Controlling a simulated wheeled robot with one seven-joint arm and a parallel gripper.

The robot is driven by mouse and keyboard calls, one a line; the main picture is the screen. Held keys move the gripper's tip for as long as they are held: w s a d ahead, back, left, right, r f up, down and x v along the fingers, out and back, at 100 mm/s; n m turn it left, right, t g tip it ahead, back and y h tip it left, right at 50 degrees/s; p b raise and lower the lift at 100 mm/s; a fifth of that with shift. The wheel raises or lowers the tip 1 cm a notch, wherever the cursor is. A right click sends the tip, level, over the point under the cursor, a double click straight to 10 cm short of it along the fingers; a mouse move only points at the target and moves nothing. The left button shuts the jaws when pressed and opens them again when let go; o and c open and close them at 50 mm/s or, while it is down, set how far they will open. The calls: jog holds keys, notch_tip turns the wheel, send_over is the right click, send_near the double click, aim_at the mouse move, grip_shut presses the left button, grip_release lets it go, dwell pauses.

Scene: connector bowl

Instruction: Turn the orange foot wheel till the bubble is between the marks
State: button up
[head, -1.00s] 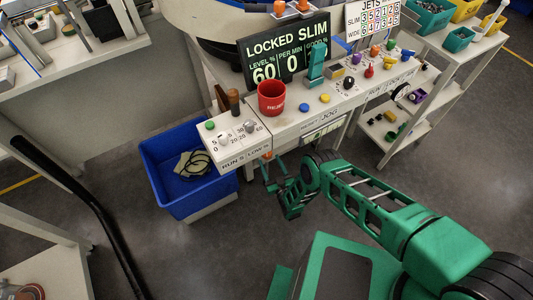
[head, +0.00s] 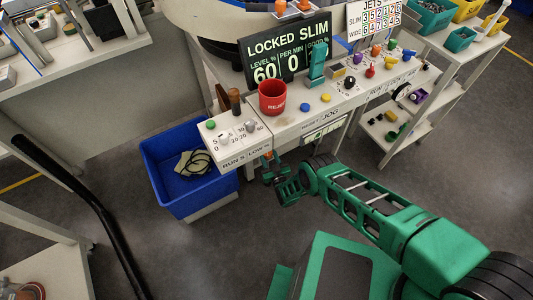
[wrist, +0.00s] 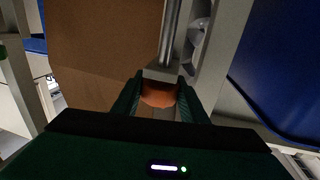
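The orange foot wheel (wrist: 158,94) sits at the lower end of a metal rod in the wrist view, under a pale block. In the head view only a small orange bit (head: 267,154) shows below the console's front edge. My gripper (wrist: 160,82) is open, with one green finger on each side of the wheel. The gaps at the wheel's sides are very small, and I cannot tell whether the fingers touch it. In the head view my gripper (head: 273,166) is low under the console. I cannot make out the bubble or its marks in either view.
The white console (head: 290,122) stands above my gripper, with a red bin (head: 272,97) on top. A blue tub (head: 165,160) stands on the floor to the left. A shelf cart (head: 410,110) is at the right. Grey floor in front is clear.

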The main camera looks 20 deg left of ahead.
jog(key=shift+n+g+y, duration=0.8)
jog(key=shift+g+y, duration=0.1)
jog(key=o, duration=1)
jog(key=shift+o, duration=0.2)
jog(key=v, duration=1)
jog(key=shift+s+d, duration=0.3)
